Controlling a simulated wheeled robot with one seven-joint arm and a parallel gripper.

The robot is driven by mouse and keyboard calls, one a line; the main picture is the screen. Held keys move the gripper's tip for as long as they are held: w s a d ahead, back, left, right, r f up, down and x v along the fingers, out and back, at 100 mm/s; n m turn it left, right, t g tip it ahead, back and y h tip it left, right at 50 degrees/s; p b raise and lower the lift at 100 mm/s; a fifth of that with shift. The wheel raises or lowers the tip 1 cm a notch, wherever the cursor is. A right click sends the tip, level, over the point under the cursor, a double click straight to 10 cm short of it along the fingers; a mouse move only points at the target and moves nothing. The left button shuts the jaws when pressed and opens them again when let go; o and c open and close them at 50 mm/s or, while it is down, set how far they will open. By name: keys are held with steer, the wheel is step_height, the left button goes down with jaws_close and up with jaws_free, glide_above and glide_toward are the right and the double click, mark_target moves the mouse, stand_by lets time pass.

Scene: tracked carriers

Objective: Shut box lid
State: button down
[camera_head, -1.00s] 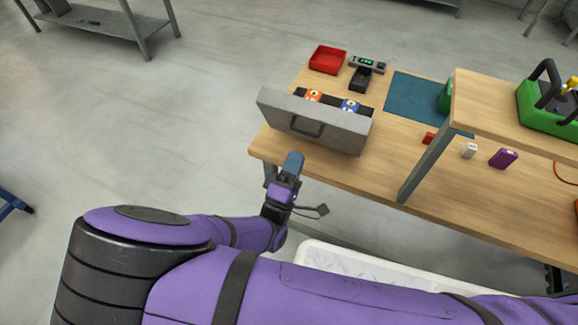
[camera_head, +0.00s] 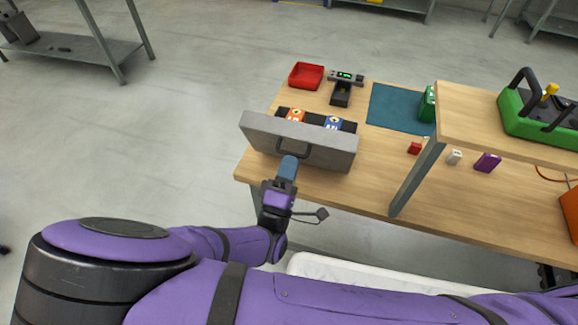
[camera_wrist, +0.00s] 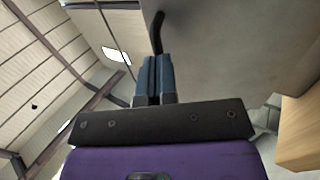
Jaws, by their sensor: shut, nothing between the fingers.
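The box is a grey case on the left part of the wooden bench. Its lid (camera_head: 320,151) stands open, tilted up on the near side, with a dark handle (camera_head: 293,150) on its outer face. Inside, an orange item (camera_head: 296,115) and a blue item (camera_head: 333,123) show above the lid's edge. My gripper (camera_head: 288,166) is shut and empty, just in front of the lid below the handle. In the wrist view, the shut blue fingers (camera_wrist: 155,70) point at the dark handle (camera_wrist: 157,32) beside the grey lid (camera_wrist: 235,45). Contact cannot be told.
A red tray (camera_head: 307,76) and a small device with a green display (camera_head: 345,76) stand behind the box. A teal mat (camera_head: 392,112) lies right of it. A raised wooden shelf (camera_head: 475,110) with a grey post (camera_head: 416,178) stands to the right.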

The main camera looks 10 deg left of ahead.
mark_target(299, 132)
steer(key=w+r+g, duration=0.2)
steer(key=w+r, duration=0.1)
steer(key=w+r+g, duration=0.1)
steer(key=shift+w+d+r+g, duration=0.2)
steer(key=shift+w+d+g, duration=0.05)
steer(key=shift+g, duration=0.15)
steer(key=w+d+g+y, duration=0.1)
steer(key=w+g+y, duration=0.1)
steer(key=w+g, duration=1.3)
steer(key=w+f+t, duration=0.1)
steer(key=w+f, duration=0.4)
steer(key=w, duration=0.4)
steer(key=shift+w+d+f, duration=0.25)
steer(key=shift+w+d, duration=0.15)
steer(key=shift+d, duration=0.05)
steer(key=shift+d+f, duration=0.1)
steer(key=shift+f, duration=0.05)
